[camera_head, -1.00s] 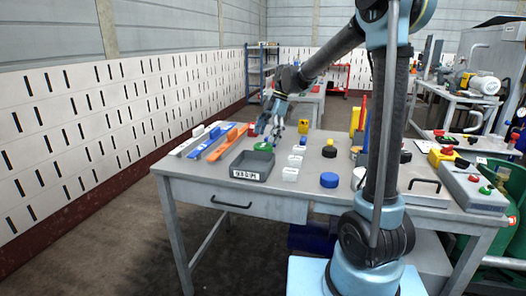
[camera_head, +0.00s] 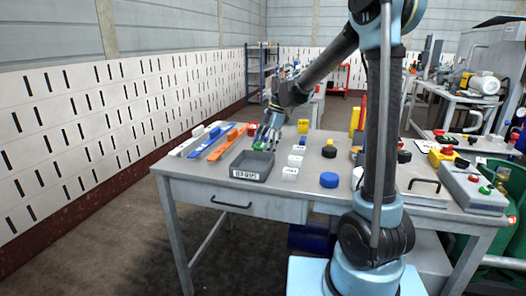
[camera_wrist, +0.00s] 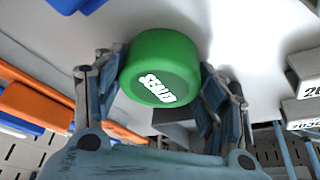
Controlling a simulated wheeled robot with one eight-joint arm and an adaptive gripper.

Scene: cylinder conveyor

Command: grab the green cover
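The green cover (camera_wrist: 163,68) is a round, thick green cap with white lettering on its face. In the wrist view it lies between the two fingers of my gripper (camera_wrist: 162,72), one on each side and very close to its edges. I cannot tell whether both fingers press on it. In the head view the green cover (camera_head: 258,145) shows only in part, behind my gripper (camera_head: 266,140), which points down at the table's far side, just behind the grey tray. Whether the cover is clear of the table cannot be told.
The labelled grey tray (camera_head: 236,170) stands just in front. Orange (camera_head: 219,146) and blue bars lie to the left. The table's front left is clear.

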